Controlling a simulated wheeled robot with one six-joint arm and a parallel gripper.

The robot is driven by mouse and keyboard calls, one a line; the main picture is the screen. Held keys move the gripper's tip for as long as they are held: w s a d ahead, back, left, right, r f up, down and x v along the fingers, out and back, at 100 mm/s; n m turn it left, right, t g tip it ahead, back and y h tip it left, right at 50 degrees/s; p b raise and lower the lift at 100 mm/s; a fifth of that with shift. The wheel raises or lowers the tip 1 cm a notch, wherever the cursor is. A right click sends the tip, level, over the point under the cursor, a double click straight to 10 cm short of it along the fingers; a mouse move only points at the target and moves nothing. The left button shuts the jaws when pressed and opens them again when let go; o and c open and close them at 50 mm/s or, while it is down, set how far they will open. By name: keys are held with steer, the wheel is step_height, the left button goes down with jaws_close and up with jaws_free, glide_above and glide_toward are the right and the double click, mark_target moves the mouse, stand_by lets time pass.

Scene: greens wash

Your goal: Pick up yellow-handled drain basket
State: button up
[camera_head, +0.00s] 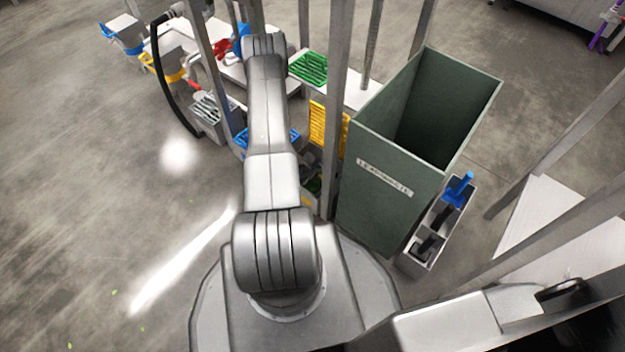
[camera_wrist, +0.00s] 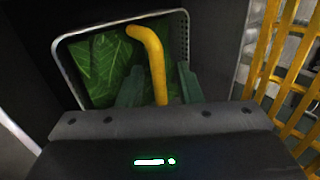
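The drain basket (camera_wrist: 60,62) shows in the wrist view as a thin metal rim around large green leaves. Its yellow handle (camera_wrist: 150,48) rises over the leaves and bends at the top. My gripper (camera_wrist: 158,78) is open over the basket. Its two dark green fingers stand apart, one on each side of the handle, with a gap visible. The lower end of the handle is hidden behind the gripper body. In the head view, my arm hides the gripper, and the basket (camera_head: 314,186) shows only partly, low beside a metal post.
A yellow slatted rack (camera_head: 328,128) stands close by and shows at right in the wrist view (camera_wrist: 285,75). A tall green waste bin (camera_head: 385,185) stands to the right. Metal posts (camera_head: 335,110) rise near my arm. Blue (camera_head: 268,140) and green (camera_head: 309,68) racks lie beyond.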

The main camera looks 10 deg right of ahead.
jaws_close()
